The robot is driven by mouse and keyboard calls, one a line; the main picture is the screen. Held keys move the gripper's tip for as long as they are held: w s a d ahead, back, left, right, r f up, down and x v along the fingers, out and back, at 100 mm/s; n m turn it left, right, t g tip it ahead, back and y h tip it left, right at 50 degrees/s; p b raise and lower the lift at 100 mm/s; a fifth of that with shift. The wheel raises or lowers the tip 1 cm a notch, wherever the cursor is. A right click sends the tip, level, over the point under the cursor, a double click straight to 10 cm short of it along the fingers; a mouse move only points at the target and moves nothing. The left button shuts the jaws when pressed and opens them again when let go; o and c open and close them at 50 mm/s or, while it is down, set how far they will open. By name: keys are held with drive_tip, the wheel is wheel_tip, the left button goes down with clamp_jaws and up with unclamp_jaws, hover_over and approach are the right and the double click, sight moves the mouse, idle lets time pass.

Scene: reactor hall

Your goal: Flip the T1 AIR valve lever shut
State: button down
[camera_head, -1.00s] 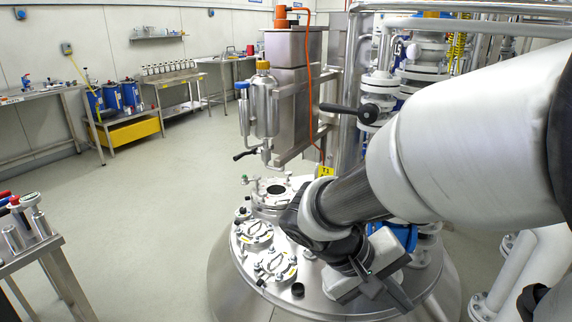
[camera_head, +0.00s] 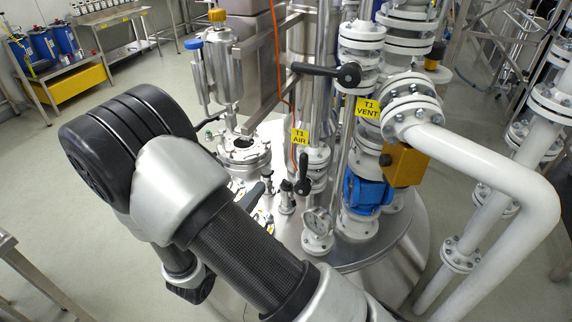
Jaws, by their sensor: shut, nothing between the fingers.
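The yellow T1 AIR tag (camera_head: 300,137) hangs on a thin upright pipe near the middle of the head view. Just below it is a black lever (camera_head: 304,172), the T1 AIR valve lever by its place. It stands nearly upright, roughly along the pipe, above a dark valve body. My arm fills the lower left of the view, left of the lever and apart from it. I cannot make out my gripper; the arm hides the area behind it.
A second black lever (camera_head: 325,71) lies level above the tag. The T1 VENT tag (camera_head: 368,107) and a blue valve body (camera_head: 366,192) stand to the right. White pipes (camera_head: 490,170) crowd the right side.

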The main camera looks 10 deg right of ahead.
sight(304, 173)
drive_tip(key=w+d, duration=0.6)
drive_tip(key=d, duration=0.3)
drive_tip(key=shift+w+d+b, duration=0.2)
drive_tip(key=shift+d+b, duration=0.1)
drive_tip(key=shift+d, duration=0.1)
drive_tip(key=shift+s+d+m+b, duration=0.1)
drive_tip(key=shift+m+b, duration=0.2)
drive_tip(key=shift+b, duration=0.1)
